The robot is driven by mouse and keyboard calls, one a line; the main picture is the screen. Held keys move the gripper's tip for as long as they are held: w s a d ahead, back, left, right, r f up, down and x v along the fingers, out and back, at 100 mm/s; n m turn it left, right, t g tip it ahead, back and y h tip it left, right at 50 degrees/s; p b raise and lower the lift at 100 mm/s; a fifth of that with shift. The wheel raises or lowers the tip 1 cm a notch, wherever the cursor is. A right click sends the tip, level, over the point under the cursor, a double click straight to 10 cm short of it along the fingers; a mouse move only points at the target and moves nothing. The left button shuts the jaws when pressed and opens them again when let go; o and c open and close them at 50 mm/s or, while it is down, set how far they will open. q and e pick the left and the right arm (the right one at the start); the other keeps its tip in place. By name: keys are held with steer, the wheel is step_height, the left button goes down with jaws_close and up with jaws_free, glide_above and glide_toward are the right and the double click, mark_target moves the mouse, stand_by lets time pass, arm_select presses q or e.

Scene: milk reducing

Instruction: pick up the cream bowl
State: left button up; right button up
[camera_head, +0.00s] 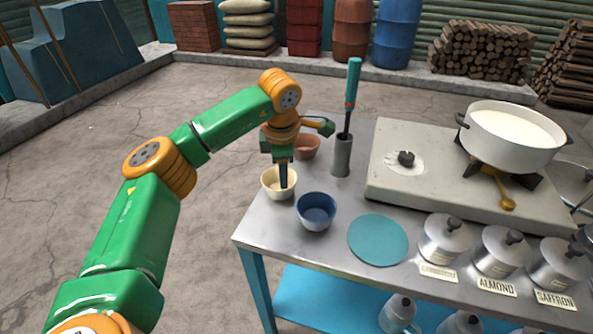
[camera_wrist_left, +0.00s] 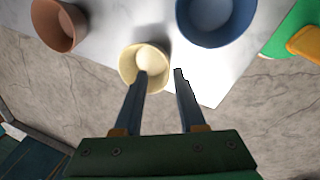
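The cream bowl (camera_head: 271,186) stands on the metal table near its left edge, beside the blue bowl. My left gripper (camera_head: 283,184) points down at it, with a finger reaching into the bowl. In the left wrist view my left gripper (camera_wrist_left: 160,73) is open. One fingertip is over the inside of the cream bowl (camera_wrist_left: 129,63) and the other is just outside its rim, so the fingers are on either side of the bowl wall. I cannot tell whether they touch the wall. My right gripper is not in view.
A blue bowl (camera_head: 317,211) is close on the right and a terracotta bowl (camera_head: 308,147) is behind. A grey holder (camera_head: 341,157) with a teal-handled tool, a teal disc (camera_head: 377,240), and a stove (camera_head: 420,184) with a white pot (camera_head: 513,139) stand farther right. Labelled canisters (camera_head: 446,240) line the front.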

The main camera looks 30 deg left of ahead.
mark_target(280, 190)
arm_select(q)
steer(key=shift+w+a+f, duration=0.1)
steer(key=shift+w+f, duration=0.1)
steer(key=shift+w, duration=0.05)
steer(key=s+f, duration=0.1)
steer(key=s+f+p, duration=0.1)
steer(key=f, duration=0.1)
steer(key=shift+a+f, duration=0.15)
steer(key=shift+a, duration=0.05)
steer(key=x, duration=0.2)
steer(key=shift+w+f, duration=0.25)
steer(key=shift+w, duration=0.05)
steer(key=shift+w+f, duration=0.1)
steer(key=shift+f, duration=0.05)
jaws_close()
stand_by(0.5)
